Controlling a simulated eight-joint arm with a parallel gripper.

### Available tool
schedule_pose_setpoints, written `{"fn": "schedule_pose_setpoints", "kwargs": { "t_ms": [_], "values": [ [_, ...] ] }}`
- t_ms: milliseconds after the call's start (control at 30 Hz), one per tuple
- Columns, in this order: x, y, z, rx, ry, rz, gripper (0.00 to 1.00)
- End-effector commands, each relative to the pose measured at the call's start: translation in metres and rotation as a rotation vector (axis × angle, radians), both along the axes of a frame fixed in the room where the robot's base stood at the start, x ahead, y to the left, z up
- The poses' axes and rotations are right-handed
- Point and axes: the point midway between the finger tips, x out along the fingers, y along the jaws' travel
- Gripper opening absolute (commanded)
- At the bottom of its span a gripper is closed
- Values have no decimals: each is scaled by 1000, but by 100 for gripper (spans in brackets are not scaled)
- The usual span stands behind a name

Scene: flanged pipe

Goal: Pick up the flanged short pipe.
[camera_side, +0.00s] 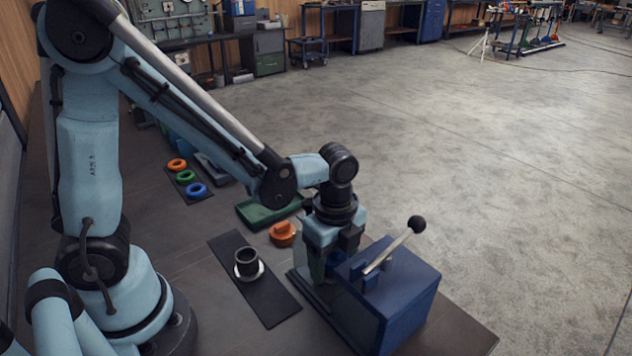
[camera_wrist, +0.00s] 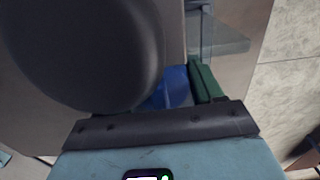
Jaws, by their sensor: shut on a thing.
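My gripper (camera_side: 336,245) points down just left of the blue lever box, its jaws largely hidden by the wrist and the box. It is shut on a blue part (camera_side: 331,263), of which only a little shows low between the jaws. In the wrist view the blue part (camera_wrist: 168,92) looks rounded and is partly covered by a dark rounded shape. I cannot tell whether it is the flanged short pipe. A short black cylinder (camera_side: 246,262) with a white flange around its base stands upright on a dark mat, apart from my gripper.
The blue box (camera_side: 400,310) with a black-knobbed lever (camera_side: 395,248) stands close to the right of my gripper. An orange part (camera_side: 283,234), a green tray (camera_side: 262,214) and several coloured rings (camera_side: 186,176) lie behind. The dark mat (camera_side: 272,304) has bare space in front.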

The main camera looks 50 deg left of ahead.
Motion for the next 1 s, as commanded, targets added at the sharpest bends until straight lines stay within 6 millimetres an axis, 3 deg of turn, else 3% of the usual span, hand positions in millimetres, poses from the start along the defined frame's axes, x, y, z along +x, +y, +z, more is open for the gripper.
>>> {"fn": "schedule_pose_setpoints", "kwargs": {
  "t_ms": [233,700,1000],
  "values": [
    [0,0,16,0,0,0,31],
    [0,0,77,0,0,0,31],
    [0,0,102,0,0,0,31]
  ]
}}
